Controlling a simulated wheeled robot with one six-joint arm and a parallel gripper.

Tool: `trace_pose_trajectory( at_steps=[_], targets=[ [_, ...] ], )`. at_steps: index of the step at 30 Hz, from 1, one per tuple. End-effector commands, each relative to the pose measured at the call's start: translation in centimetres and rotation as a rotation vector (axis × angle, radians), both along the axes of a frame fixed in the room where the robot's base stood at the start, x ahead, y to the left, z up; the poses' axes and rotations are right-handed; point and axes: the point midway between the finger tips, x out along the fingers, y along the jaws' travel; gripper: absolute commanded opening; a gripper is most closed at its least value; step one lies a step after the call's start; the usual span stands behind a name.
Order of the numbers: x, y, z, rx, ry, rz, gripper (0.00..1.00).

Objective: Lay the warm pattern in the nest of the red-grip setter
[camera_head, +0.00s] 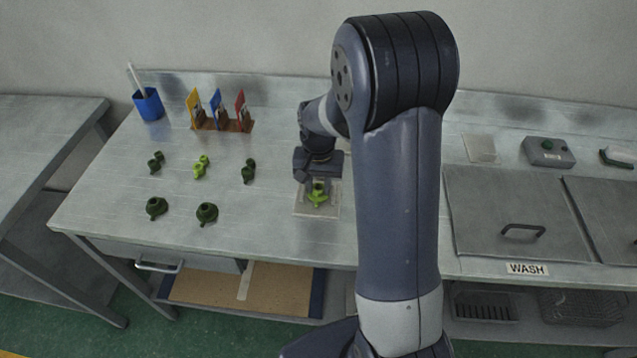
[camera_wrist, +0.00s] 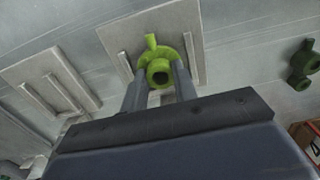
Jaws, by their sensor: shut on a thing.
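My gripper (camera_head: 317,184) is shut on a bright green pattern (camera_head: 318,197), a round lobed piece with a short stem. In the wrist view the pattern (camera_wrist: 159,70) sits between both fingers, its round hollow boss facing the camera. It is over a pale flat plate (camera_head: 302,211) with raised ribs, which also shows in the wrist view (camera_wrist: 195,30). I cannot tell whether the pattern touches the plate. A red upright piece (camera_head: 240,101) stands at the right end of a brown rack (camera_head: 235,127), beside blue and yellow ones; nests on them are not clear.
Another bright green pattern (camera_head: 201,166) and several dark green ones, such as the nearest on the left (camera_head: 248,172), lie left of my gripper. A second ribbed plate (camera_head: 481,148) is to the right. A blue cup (camera_head: 148,104) stands at the back left.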

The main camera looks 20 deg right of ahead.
Motion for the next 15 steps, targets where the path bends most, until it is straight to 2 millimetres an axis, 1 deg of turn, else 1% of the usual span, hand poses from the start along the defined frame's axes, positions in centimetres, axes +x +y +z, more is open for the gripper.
trace_pose_trajectory(
  at_steps=[5,6,13,15],
  targets=[
    [0.0,0.0,-0.38,0.0,0.0,0.0,0.02],
    [0.01,0.0,-0.32,0.0,0.0,0.0,0.29],
    [0.0,0.0,-0.24,0.0,0.0,0.0,0.48],
    [0.0,0.0,-0.24,0.0,0.0,0.0,0.49]
  ],
)
